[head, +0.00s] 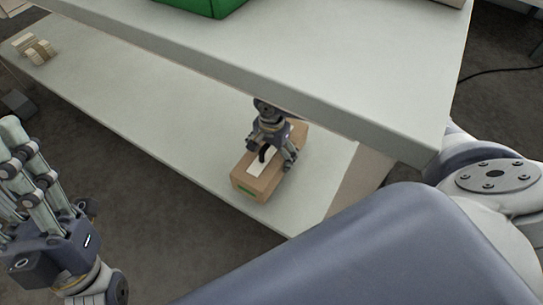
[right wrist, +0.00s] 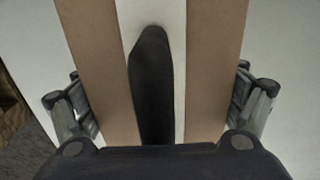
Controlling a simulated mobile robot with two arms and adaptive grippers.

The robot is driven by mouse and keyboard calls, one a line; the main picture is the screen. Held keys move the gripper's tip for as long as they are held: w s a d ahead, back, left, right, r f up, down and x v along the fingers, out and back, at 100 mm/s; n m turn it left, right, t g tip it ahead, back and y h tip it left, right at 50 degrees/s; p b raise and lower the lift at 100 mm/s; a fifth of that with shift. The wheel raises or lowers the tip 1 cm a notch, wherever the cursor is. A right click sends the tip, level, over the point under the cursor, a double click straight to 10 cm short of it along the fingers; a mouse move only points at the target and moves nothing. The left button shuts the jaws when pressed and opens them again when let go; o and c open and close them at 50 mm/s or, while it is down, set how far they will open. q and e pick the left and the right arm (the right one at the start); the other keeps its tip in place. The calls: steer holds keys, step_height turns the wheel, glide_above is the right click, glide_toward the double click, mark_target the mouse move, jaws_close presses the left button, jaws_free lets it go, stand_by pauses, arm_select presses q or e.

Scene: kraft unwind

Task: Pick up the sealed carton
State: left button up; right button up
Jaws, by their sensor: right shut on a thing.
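The sealed carton (head: 259,182) is a brown box with a white strip along its top and a green mark on its near end. It sits on the lower pale shelf (head: 165,125), close to its front edge. My right gripper (head: 275,155) is over the carton and shut on it from above, with fingers at its sides. In the right wrist view the carton (right wrist: 100,62) fills the middle, with its white strip and a finger on each side. My left gripper (head: 20,165) is at the far left, away from the shelf; its jaw state is unclear.
An upper shelf (head: 300,50) overhangs the back of the lower one, with a green container (head: 200,5) on it. A small stack of beige pieces (head: 36,50) lies at the lower shelf's far left. The shelf between that stack and the carton is clear.

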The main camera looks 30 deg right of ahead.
mark_target(271, 148)
step_height(271, 148, up, 4)
steer(key=shift+f+p, duration=0.25)
steer(key=shift+p, duration=0.6)
step_height(271, 148, up, 3)
steer(key=shift+f+p, duration=0.1)
steer(key=shift+p, duration=0.6)
arm_select(q)
steer(key=w+d+f+g+y, duration=0.1)
steer(key=w+f+g+y, duration=0.2)
steer(key=w+f+g, duration=0.6)
steer(key=shift+w+d+f+y, duration=0.3)
steer(key=shift+w+f, duration=0.95)
arm_select(e)
steer(key=shift+r, duration=0.35)
